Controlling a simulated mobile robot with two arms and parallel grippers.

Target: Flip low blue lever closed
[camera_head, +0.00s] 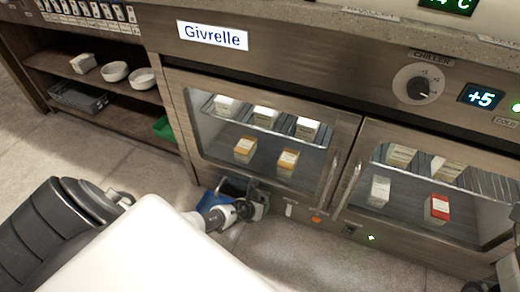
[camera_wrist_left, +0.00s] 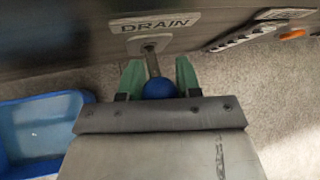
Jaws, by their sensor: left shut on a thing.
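The low lever (camera_wrist_left: 152,64) is a short metal stem with a round blue knob (camera_wrist_left: 159,88), under a plate marked DRAIN (camera_wrist_left: 154,22) in the left wrist view. My left gripper (camera_wrist_left: 158,78) has its green fingers on either side of the stem and knob and is shut on the lever. In the head view my left gripper (camera_head: 256,205) is low at the cabinet base, below the left glass door, and my arm hides the lever. My right gripper does not show; only parts of what seems my right arm reach the right edge.
A blue bin (camera_wrist_left: 38,128) stands on the floor left of the gripper; it also shows in the head view (camera_head: 232,187). The chiller's glass doors (camera_head: 262,135) are shut above. An orange button (camera_head: 316,219) is to the right. Open floor (camera_head: 320,262) lies in front.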

